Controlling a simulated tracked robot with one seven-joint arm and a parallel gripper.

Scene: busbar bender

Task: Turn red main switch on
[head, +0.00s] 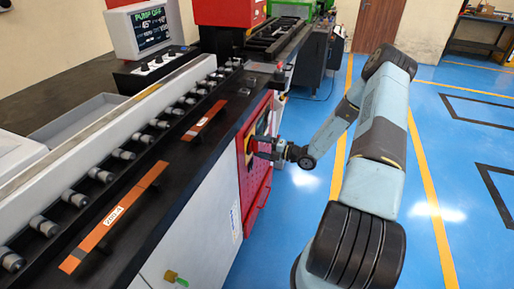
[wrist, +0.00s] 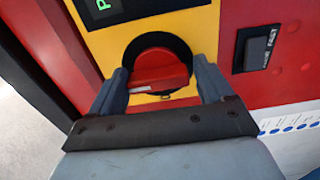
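The red main switch (wrist: 158,68) is a round red knob in a black ring on a yellow plate (wrist: 205,30), in the upper middle of the wrist view. Its raised grip bar looks roughly level across the picture. My gripper (wrist: 163,78) is open, with one finger on each side of the knob. A small gap seems to show on both sides; I cannot tell how deep the fingertips reach. In the head view my gripper (head: 266,147) is at the red cabinet panel (head: 257,187), and the switch is mostly hidden there.
A dark rectangular panel fitting (wrist: 258,48) is right of the switch, and a display with green text (wrist: 103,8) is above left. The monitor (head: 151,30) reads "PUMP OFF". The machine's black bed (head: 165,150) lies left of my arm. Blue floor (head: 450,120) is open at right.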

